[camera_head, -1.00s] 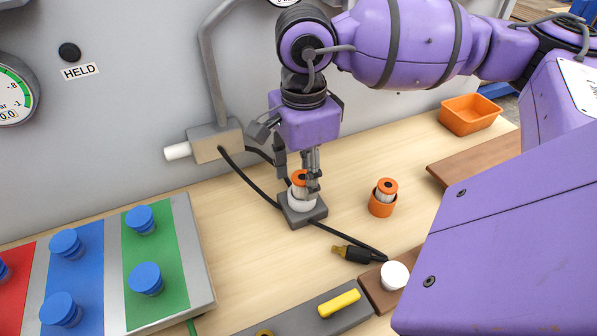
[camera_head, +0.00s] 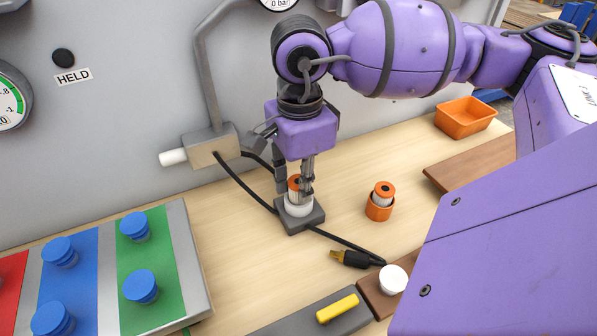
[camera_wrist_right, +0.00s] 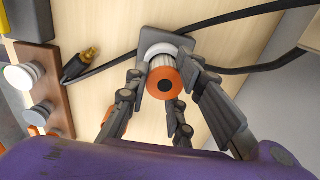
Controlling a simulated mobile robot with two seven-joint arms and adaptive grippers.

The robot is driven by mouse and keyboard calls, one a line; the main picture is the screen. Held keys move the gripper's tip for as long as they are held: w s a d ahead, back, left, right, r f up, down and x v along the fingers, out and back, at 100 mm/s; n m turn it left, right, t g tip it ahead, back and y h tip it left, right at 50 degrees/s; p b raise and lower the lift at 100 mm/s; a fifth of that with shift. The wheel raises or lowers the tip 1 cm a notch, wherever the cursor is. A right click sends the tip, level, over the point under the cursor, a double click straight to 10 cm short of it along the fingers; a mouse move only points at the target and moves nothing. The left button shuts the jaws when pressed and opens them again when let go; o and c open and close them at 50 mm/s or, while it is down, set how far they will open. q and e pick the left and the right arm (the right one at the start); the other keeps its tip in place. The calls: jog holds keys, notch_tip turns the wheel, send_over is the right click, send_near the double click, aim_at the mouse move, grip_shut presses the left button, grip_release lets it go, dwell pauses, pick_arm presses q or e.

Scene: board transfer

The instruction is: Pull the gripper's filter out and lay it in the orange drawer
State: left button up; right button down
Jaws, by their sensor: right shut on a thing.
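The filter (camera_head: 294,184) has an orange end cap with a dark hole and a pale pleated body. It stands in a white ring on a grey base block (camera_head: 299,219). My right gripper (camera_head: 301,190) comes down on it from above and is shut on it. A second orange-capped filter (camera_head: 384,188) stands in an orange cup (camera_head: 379,209) to the right. An orange open bin (camera_head: 466,117) is at the back right. My left gripper is out of view.
Black hoses run beside the base block to a grey box (camera_head: 210,146) on the wall. A colored panel with blue knobs (camera_head: 141,286) is at left.

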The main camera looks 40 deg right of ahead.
aim_at(297, 180)
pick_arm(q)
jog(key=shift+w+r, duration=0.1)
pick_arm(e)
jog(key=shift+w+r, duration=0.3)
